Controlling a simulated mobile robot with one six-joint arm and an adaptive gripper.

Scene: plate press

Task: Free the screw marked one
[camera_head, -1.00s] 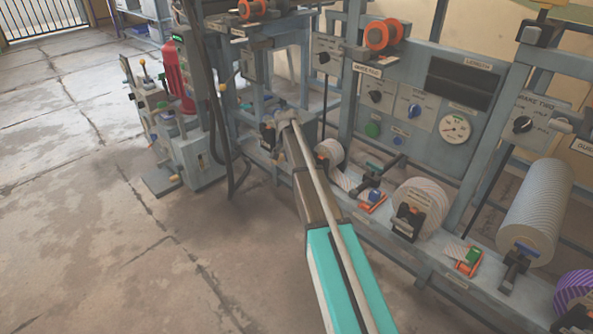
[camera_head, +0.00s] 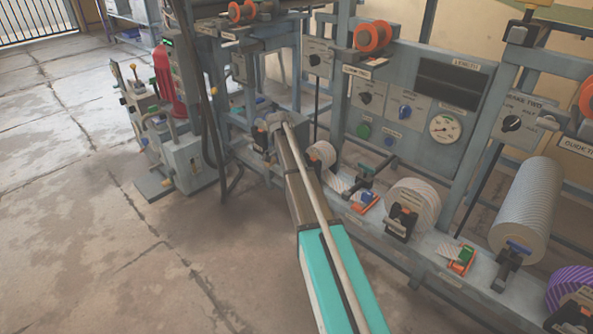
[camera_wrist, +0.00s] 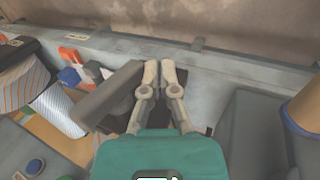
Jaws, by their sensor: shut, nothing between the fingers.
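My gripper (camera_wrist: 159,70) is shut and empty in the wrist view, its two pale fingertips side by side over a dark part on the grey machine rail. A flat grey bar (camera_wrist: 108,96) lies just left of the fingers; I cannot tell whether they touch it. In the head view my arm reaches away to the lower frame of the machine, and the fingertips are not clear there. I cannot make out a screw marked one; the dark part (camera_wrist: 190,105) under the fingers is mostly hidden by my gripper.
A striped roll (camera_wrist: 22,82) and an orange and blue clamp (camera_wrist: 72,65) are left in the wrist view. A grey block (camera_wrist: 250,135) stands right. The head view shows a control panel with a gauge (camera_head: 445,127), a red extinguisher (camera_head: 166,88), and open floor (camera_head: 90,250) at left.

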